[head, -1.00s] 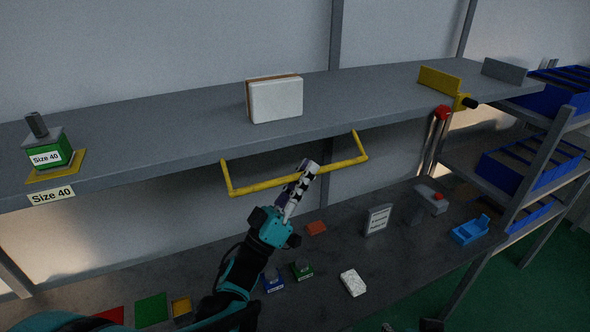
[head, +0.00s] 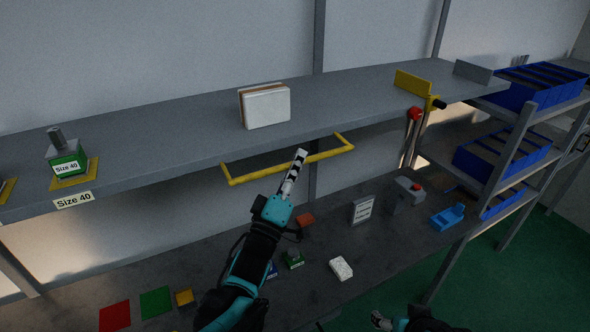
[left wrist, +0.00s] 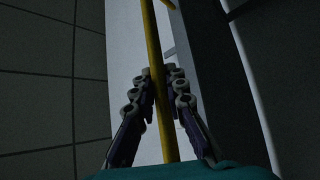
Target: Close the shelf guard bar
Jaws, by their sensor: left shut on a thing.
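The yellow guard bar (head: 256,176) runs along the front edge of the upper shelf (head: 190,133), joined by a short arm at each end. It sits slightly below the shelf edge. My left gripper (head: 300,156) is shut on the bar right of its middle. In the left wrist view the fingers (left wrist: 158,82) lie on both sides of the yellow rod (left wrist: 151,40). My right gripper (head: 380,320) shows small at the bottom edge, apart from the bar; its jaws are unclear.
A white box (head: 266,106) stands on the upper shelf behind the bar. A green Size 40 block (head: 68,160) sits at the left. Small parts and a white block (head: 341,268) lie on the lower bench (head: 400,246). Blue bins (head: 500,152) fill the right rack.

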